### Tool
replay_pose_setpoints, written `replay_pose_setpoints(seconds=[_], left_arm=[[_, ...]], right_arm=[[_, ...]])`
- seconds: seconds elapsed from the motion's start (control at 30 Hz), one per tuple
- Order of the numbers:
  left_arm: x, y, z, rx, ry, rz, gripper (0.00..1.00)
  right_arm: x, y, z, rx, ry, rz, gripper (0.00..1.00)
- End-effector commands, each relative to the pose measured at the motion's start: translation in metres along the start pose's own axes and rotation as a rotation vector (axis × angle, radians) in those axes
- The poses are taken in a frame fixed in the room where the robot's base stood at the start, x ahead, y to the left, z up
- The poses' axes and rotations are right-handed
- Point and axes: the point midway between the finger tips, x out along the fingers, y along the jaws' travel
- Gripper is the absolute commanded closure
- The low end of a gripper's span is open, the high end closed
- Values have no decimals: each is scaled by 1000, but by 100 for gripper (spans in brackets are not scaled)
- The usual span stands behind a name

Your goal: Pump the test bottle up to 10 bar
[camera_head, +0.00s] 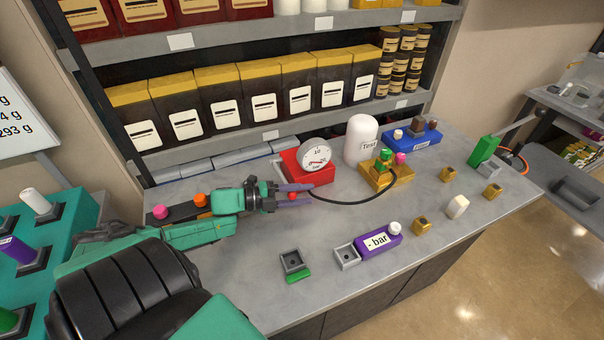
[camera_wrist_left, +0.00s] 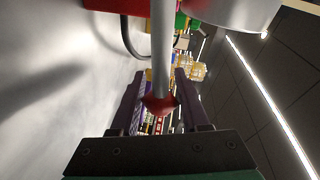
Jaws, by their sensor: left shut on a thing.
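The white test bottle (camera_head: 360,142), labelled "Test", stands upright near the back of the counter. Left of it is a red block (camera_head: 307,178) with a round bar gauge (camera_head: 315,156); its dial is too small to read surely. A black hose (camera_head: 355,201) runs from the red block to a yellow valve block (camera_head: 386,178) with green and pink knobs. My left gripper (camera_head: 292,195) is in front of the red block, its fingers around a red knob. In the left wrist view, this red knob (camera_wrist_left: 160,103) tips a grey rod (camera_wrist_left: 161,45) between the fingers.
A purple "- bar" block (camera_head: 379,238) and small grey sockets (camera_head: 292,262) sit at the front. A blue block (camera_head: 412,139) is behind right, a green block with a lever (camera_head: 484,150) at the right edge. Shelves (camera_head: 270,130) rise behind.

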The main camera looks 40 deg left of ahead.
Motion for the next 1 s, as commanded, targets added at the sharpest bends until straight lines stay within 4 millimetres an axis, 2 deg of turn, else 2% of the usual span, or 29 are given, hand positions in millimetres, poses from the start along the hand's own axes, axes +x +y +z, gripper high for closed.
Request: replay_pose_setpoints(seconds=[0.03, 0.2, 0.73, 0.77, 0.83, 1.0], left_arm=[[1, 7, 2, 20, -6, 3, 100], [2, 16, 4, 83, -16, 13, 100], [2, 22, 5, 115, -21, 22, 100], [2, 22, 5, 114, -21, 22, 51], [2, 22, 5, 114, -21, 22, 24], [2, 21, 5, 114, -20, 20, 24]], right_arm=[[5, 0, 0, 0, 0, 0, 50], [9, 0, 1, 0, 0, 0, 50], [10, 1, 1, 0, -1, 2, 50], [10, 1, 2, 0, -1, 2, 50], [10, 2, 2, -1, -1, 2, 50], [10, 2, 2, -1, -1, 2, 50]])
